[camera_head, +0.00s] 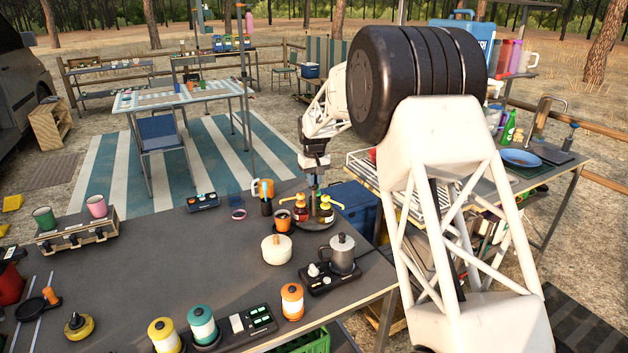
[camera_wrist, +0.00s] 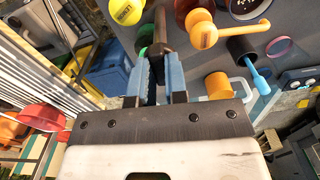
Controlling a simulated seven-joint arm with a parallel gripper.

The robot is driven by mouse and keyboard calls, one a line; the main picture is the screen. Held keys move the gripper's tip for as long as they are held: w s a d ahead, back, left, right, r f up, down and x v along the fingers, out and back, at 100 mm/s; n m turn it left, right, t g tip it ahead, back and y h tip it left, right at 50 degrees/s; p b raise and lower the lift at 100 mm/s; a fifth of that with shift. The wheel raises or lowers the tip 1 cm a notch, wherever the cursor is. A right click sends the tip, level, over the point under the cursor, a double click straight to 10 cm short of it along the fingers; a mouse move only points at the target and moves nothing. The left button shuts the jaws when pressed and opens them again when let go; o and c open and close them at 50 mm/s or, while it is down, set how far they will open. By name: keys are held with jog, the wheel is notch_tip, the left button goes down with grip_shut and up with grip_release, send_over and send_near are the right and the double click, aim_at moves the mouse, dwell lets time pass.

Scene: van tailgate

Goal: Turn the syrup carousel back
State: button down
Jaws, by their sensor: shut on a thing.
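The syrup carousel (camera_head: 318,225) is a round grey tray near the back right of the dark table. My gripper (camera_head: 315,185) points down over the carousel, between the bottles. In the wrist view my gripper (camera_wrist: 158,58) has its blue fingers closed on a brown upright post (camera_wrist: 161,30). A yellow pump top (camera_wrist: 125,11) and an orange pump head (camera_wrist: 203,36) lie on either side of it. The post's foot is hidden.
A wire rack (camera_head: 382,176) is close on the right.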

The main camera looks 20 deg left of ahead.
jog(key=m, duration=0.8)
jog(key=shift+m, duration=0.3)
jog(key=m, duration=1.2)
jog(key=shift+m, duration=0.3)
jog(key=m, duration=0.4)
jog(key=shift+m, duration=0.3)
jog(key=m, duration=0.8)
jog(key=shift+r+m, duration=0.1)
jog(key=shift+m, duration=0.2)
